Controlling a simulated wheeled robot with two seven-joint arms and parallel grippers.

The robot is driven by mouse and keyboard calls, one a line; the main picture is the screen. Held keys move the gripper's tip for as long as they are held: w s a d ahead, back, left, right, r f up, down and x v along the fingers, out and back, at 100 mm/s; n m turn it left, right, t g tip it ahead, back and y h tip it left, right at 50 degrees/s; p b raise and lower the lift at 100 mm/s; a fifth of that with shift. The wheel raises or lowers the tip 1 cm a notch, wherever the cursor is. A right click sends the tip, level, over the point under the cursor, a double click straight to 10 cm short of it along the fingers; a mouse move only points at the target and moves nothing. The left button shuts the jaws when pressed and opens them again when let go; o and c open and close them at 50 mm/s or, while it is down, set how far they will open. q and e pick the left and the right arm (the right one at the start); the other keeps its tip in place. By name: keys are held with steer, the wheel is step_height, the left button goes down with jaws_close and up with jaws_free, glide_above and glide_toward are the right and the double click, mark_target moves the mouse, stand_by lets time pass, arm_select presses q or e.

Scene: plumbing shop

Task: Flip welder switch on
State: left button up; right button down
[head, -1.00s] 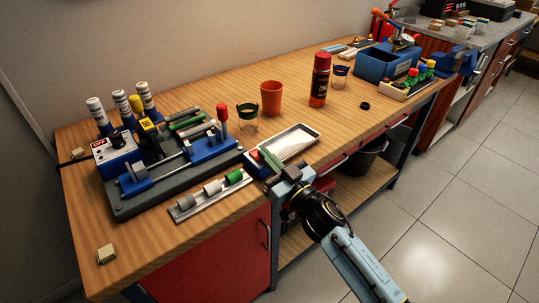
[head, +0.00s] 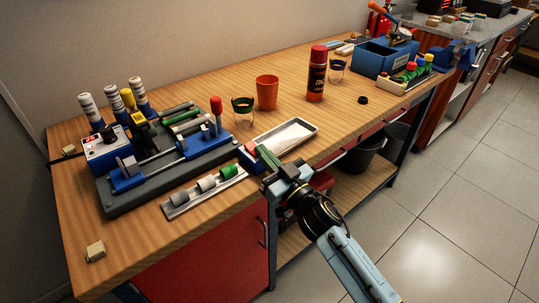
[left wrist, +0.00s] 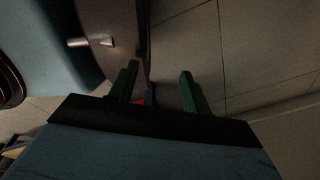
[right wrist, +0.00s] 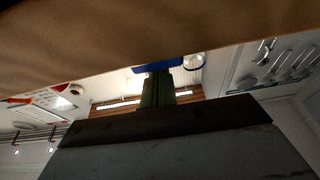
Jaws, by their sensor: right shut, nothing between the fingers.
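The welder is a blue and white box (head: 107,148) with a small red display and a dark knob, standing on a grey base (head: 150,192) at the left of the bench. The display is too small to read, and I cannot make out the switch or its position. My right gripper (head: 265,157) has green fingers, shut and empty, near the bench's front edge by the metal tray, right of the welder and apart from it. Its shut fingers also show in the right wrist view (right wrist: 157,90). My left gripper (left wrist: 160,88) is open and empty; the head view does not show it.
A rail with grey and green fittings (head: 205,190) lies in front of the base. A red-topped lever (head: 216,106) rises at its right end. The metal tray (head: 306,126), orange cup (head: 267,92) and spray can (head: 316,76) stand farther right.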

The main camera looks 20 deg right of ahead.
steer(key=shift+d+r+p, duration=0.1)
steer(key=shift+r+p, duration=0.2)
steer(key=shift+p, duration=0.1)
step_height(320, 180, up, 2)
steer(key=shift+s+r+p, duration=0.1)
steer(key=shift+p, duration=1.05)
steer(key=shift+s+d+r+p, duration=0.15)
steer(key=shift+r+p, duration=0.2)
steer(key=shift+p, duration=0.1)
steer(key=shift+s+d+r+p, duration=0.15)
steer(key=shift+r+p, duration=0.15)
steer(key=shift+p, duration=0.15)
arm_select(q)
steer(key=r, duration=0.1)
steer(key=d+r+b, duration=0.1)
steer(key=r, duration=0.1)
steer(key=shift+w+d+r, duration=0.1)
steer(key=shift+d, duration=0.05)
arm_select(e)
steer(key=f+v, duration=0.2)
steer(key=v, duration=0.7)
arm_select(q)
steer(key=shift+d, duration=0.25)
arm_select(e)
steer(key=shift+f, duration=0.1)
